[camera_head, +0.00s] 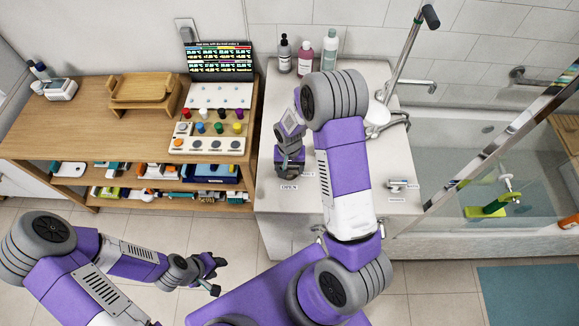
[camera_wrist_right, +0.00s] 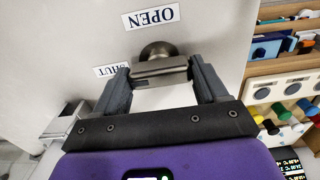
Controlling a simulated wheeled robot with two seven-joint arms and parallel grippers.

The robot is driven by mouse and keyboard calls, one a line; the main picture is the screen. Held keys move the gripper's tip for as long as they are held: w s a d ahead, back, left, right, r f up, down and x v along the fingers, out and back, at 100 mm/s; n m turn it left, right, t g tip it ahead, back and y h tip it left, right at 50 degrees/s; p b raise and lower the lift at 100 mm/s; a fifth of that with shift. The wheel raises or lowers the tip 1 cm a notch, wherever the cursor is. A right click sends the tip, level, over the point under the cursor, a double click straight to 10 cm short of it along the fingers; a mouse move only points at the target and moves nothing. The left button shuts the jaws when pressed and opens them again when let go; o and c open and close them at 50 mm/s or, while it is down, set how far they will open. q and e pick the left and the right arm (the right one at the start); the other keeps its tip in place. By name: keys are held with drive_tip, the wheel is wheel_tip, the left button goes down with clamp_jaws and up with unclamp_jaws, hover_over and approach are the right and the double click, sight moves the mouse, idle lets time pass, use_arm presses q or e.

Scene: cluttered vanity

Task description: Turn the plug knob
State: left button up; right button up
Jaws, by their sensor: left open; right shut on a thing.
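The plug knob (camera_wrist_right: 158,70) is a metal bar on a round base, seen in the right wrist view between an OPEN label (camera_wrist_right: 152,17) and a SHUT label (camera_wrist_right: 112,69). My right gripper (camera_wrist_right: 160,74) is shut on the bar, one finger at each end. In the head view my right gripper (camera_head: 290,170) reaches down to the white counter and hides the knob. The OPEN label (camera_head: 289,187) shows just in front of it. My left gripper (camera_head: 217,276) is open and empty, low over the floor, away from the counter.
A second metal fixture (camera_head: 402,184) sits on the counter (camera_head: 390,224) to the right. Several bottles (camera_head: 305,52) stand at the back. A wooden desk (camera_head: 60,128) with a knobbed panel (camera_head: 208,144) and laptop (camera_head: 220,62) is left; a glass-sided bath (camera_head: 470,150) is right.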

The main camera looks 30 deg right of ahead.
drive_tip(key=shift+f, duration=0.1)
drive_tip(key=shift+m+b, duration=0.35)
drive_tip(key=shift+m, duration=1.55)
drive_tip(key=m, duration=0.3)
drive_tip(key=shift+s+m, duration=0.1)
drive_tip(key=shift+m, duration=0.2)
drive_tip(key=m+p, duration=0.2)
drive_tip(key=m, duration=0.3)
drive_tip(key=shift+m, duration=0.3)
drive_tip(key=m+p, duration=0.2)
drive_tip(key=m, duration=0.2)
drive_tip(key=shift+m, duration=0.3)
drive_tip(key=shift+s+f+m, duration=0.1)
drive_tip(key=shift+m, duration=0.2)
